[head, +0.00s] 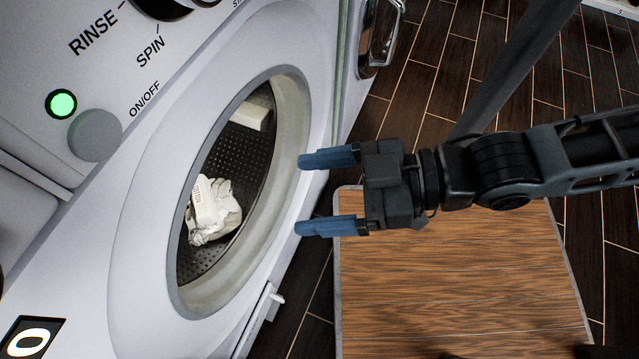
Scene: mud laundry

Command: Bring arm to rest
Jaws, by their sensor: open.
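My gripper (312,194) is open and empty, with its two blue fingers spread apart and pointing left. It is just right of the washing machine's round door opening, in front of the machine (140,195). My arm (540,165) reaches in from the right edge of the head view, above a wooden board. The gripper is apart from the cloth.
A wooden board (450,285) with a grey rim is below my arm. The machine's panel has a green light (61,104) and a grey button (95,135). A small white latch (270,299) is at the machine's lower edge. Dark tiled floor (430,70) shows at the back.

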